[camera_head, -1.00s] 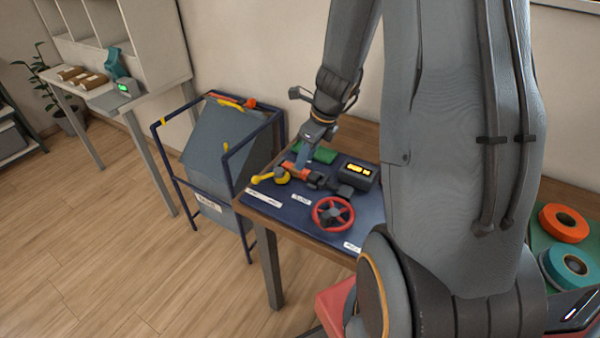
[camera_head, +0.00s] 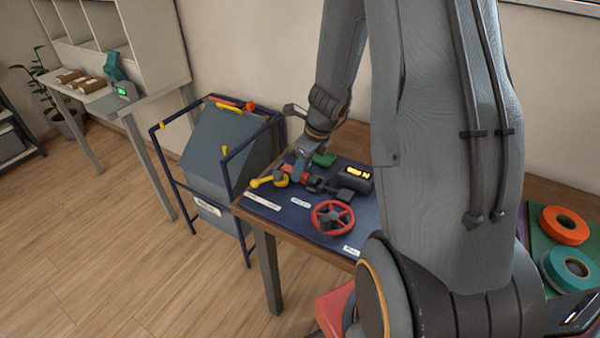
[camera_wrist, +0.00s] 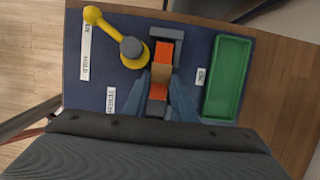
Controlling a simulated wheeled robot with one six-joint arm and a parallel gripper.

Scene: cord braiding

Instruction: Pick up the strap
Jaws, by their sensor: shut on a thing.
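The strap, an orange piece (camera_wrist: 164,52) with a tan section, lies along a dark grey holder (camera_wrist: 174,34) in the wrist view. My gripper (camera_wrist: 161,82) has its two blue-grey fingers on either side of the strap, shut on it around the tan section, with orange showing in front and behind. In the head view the orange (camera_head: 290,167) shows only in part beside my gripper (camera_head: 298,172), low over the blue mat. I cannot tell whether the strap is clear of the holder.
A yellow lever with a grey knob (camera_wrist: 131,47) stands close left of the holder. A green tray (camera_wrist: 228,78) lies to the right and looks empty. A red handwheel (camera_head: 333,217) and a dark box with a lit display (camera_head: 355,179) share the blue mat (camera_head: 268,215).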

